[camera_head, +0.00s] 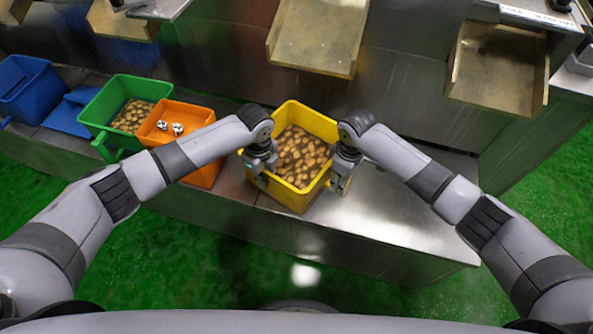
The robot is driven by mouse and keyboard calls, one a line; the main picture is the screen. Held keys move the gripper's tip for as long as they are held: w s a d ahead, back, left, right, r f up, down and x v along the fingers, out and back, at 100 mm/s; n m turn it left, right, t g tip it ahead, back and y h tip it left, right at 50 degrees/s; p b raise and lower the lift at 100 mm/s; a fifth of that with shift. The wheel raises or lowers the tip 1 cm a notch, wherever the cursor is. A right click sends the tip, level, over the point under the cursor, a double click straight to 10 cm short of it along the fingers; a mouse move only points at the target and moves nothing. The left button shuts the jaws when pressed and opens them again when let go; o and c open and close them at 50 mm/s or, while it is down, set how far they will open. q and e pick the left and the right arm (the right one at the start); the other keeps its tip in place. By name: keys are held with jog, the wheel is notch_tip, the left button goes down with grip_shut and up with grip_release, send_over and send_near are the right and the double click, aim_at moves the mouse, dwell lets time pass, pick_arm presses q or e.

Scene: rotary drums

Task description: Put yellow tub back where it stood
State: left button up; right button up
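The yellow tub (292,197) is filled with brown, potato-like pieces and rests at or just above the steel bench, near its front edge. My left gripper (257,177) is at the tub's left side, against or close to the wall. My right gripper (341,184) is at the tub's right side in the same way. The fingers are small and partly hidden by the tub and wrists, so their closure is not clear.
An orange tub (203,176) with two small white items stands left of the yellow tub. Beyond it are a green tub (101,103) and a blue tub (35,92). Metal chutes (318,33) overhang behind. The steel bench (400,215) is clear on the right.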

pick_arm(q)
jog(key=shift+o, duration=1)
jog(key=shift+d, duration=0.1)
pick_arm(e)
jog(key=shift+o, duration=0.7)
pick_arm(q)
jog(key=shift+r, duration=0.1)
notch_tip(320, 180, up, 12)
jog(key=shift+f, duration=0.25)
jog(key=shift+r, duration=0.15)
pick_arm(e)
jog(key=shift+r, duration=0.2)
notch_tip(320, 180, up, 12)
jog(key=shift+f, duration=0.25)
